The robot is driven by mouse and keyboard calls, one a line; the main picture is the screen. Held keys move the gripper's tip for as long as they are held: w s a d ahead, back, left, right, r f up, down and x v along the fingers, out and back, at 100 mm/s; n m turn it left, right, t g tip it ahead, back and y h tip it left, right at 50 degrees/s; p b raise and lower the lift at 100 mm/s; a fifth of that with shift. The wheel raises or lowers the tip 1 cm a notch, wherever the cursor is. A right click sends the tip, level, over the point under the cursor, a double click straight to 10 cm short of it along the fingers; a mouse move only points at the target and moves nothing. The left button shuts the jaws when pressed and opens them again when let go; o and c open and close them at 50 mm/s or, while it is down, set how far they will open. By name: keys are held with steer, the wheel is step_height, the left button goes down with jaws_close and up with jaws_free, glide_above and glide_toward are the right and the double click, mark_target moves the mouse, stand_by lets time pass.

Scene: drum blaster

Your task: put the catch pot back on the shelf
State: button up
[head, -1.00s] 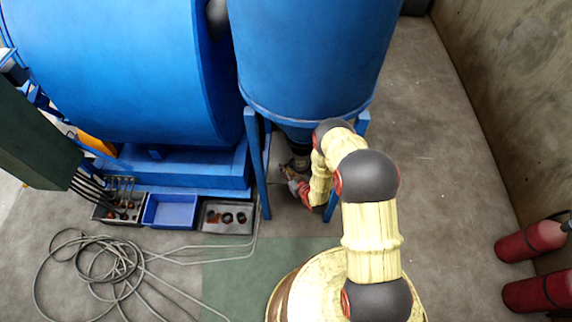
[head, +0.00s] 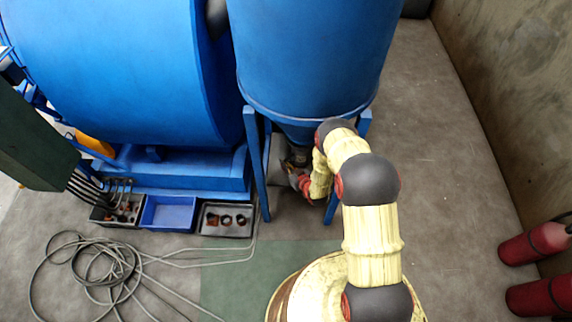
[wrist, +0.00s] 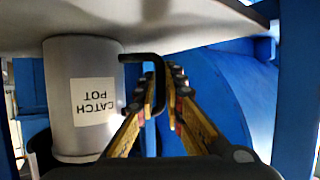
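The catch pot (wrist: 85,95) is a grey cylinder with a white label, on the left of the wrist view. Its label reads upside down there. Its end at the top of that picture meets a pale grey plate, the shelf by its look (wrist: 200,25). The black handle (wrist: 159,85) sticks out to the right. My gripper (wrist: 163,78) has one yellow finger on each side of the handle, close to it. I cannot tell whether they press on it. In the head view my gripper (head: 304,184) is low under the blue hopper, and the pot is mostly hidden.
The blue hopper (head: 310,60) stands above, with blue legs (head: 256,165) close around my gripper. A big blue drum (head: 110,70) is to the left. Trays (head: 168,213) and a coiled hose (head: 95,270) lie on the floor. Red extinguishers (head: 535,243) stand at the right.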

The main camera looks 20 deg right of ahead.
steer(key=o, duration=0.3)
steer(key=shift+o, duration=0.2)
steer(key=shift+r, duration=0.15)
steer(key=p+v, duration=0.4)
steer(key=v, duration=0.8)
